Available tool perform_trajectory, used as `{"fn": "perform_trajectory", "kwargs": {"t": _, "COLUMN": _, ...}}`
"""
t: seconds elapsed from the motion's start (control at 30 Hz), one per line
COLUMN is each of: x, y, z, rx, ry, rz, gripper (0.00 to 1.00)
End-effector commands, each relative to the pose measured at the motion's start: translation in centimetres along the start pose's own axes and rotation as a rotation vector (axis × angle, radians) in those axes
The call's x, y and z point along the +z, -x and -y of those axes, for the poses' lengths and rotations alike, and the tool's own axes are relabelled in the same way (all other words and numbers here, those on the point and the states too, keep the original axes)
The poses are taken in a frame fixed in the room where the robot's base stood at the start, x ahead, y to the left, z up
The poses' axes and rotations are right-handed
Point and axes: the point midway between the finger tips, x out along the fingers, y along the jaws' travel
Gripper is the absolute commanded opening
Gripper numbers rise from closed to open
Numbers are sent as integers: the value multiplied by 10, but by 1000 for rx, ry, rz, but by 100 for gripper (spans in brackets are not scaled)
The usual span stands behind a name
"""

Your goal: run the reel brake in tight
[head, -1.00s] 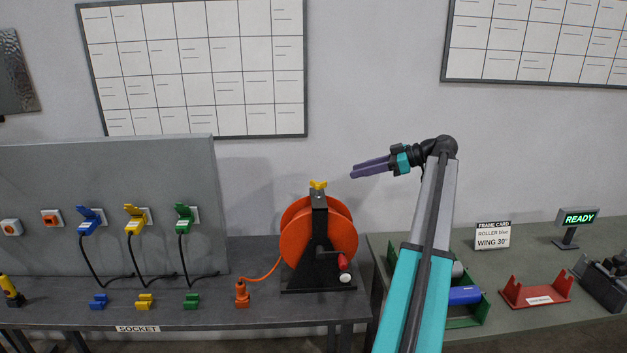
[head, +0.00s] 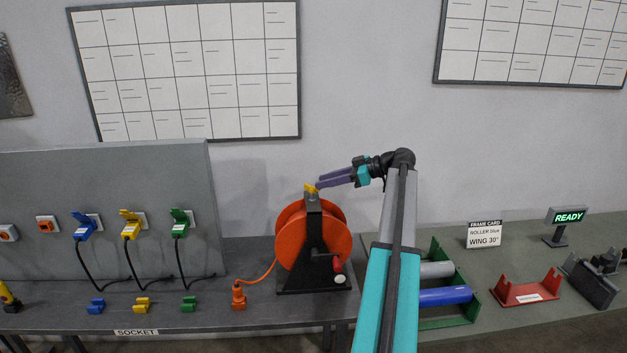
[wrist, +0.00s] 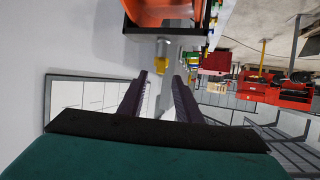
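The reel brake is a small yellow wing knob (head: 310,189) on top of the black stand of the orange cable reel (head: 292,236). My gripper (head: 321,182) reaches in from the right at the knob's height, its purple fingertips right beside it. In the wrist view the yellow knob (wrist: 164,52) lies at the tips of my gripper (wrist: 160,76), with its narrow part reaching into the gap between the two fingers. The fingers are apart. I cannot tell whether either one touches the knob.
A red crank handle (head: 337,265) sits on the reel's front right. An orange plug (head: 239,297) lies on the bench to the left. On the right bench are a green tray (head: 462,275) with rollers, a red bracket (head: 525,289) and a READY sign (head: 568,217).

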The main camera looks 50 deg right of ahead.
Motion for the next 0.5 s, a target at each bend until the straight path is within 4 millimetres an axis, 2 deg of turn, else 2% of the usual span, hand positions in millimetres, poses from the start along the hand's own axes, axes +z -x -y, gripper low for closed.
{"fn": "perform_trajectory", "kwargs": {"t": 0.3, "x": -2, "y": -40, "z": 0, "rx": -2, "ry": -1, "rz": 0, "gripper": 31}}
{"fn": "perform_trajectory", "kwargs": {"t": 0.5, "x": -1, "y": -51, "z": 0, "rx": 0, "ry": 0, "rz": 0, "gripper": 31}}
